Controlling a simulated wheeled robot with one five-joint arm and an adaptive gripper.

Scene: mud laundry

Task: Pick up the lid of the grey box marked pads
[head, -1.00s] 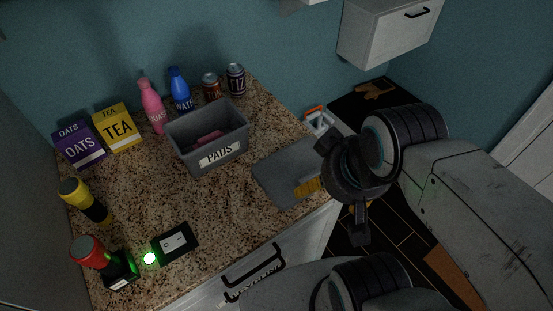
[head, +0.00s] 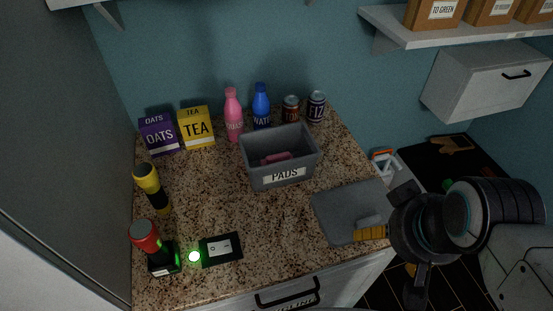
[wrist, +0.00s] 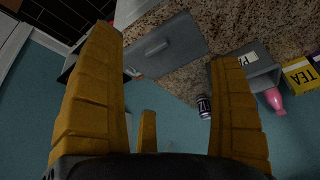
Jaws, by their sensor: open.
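The grey box marked PADS (head: 281,174) stands open on the granite counter, with a pinkish item inside. It also shows in the wrist view (wrist: 258,66), at the right. A flat grey lid (head: 338,206) lies on the counter to the right of the box, near the front edge. In the wrist view the lid (wrist: 176,50) shows a raised handle and lies beyond the spread fingers. My gripper (head: 372,233) is over the lid's front right part in the head view and hides some of it. Its yellow fingers (wrist: 170,100) are open with nothing between them.
Bottles, the FIZZ can (head: 316,107) and another can stand behind the box. The OATS box (head: 159,136) and TEA box (head: 197,128) stand back left. The counter's middle is clear.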

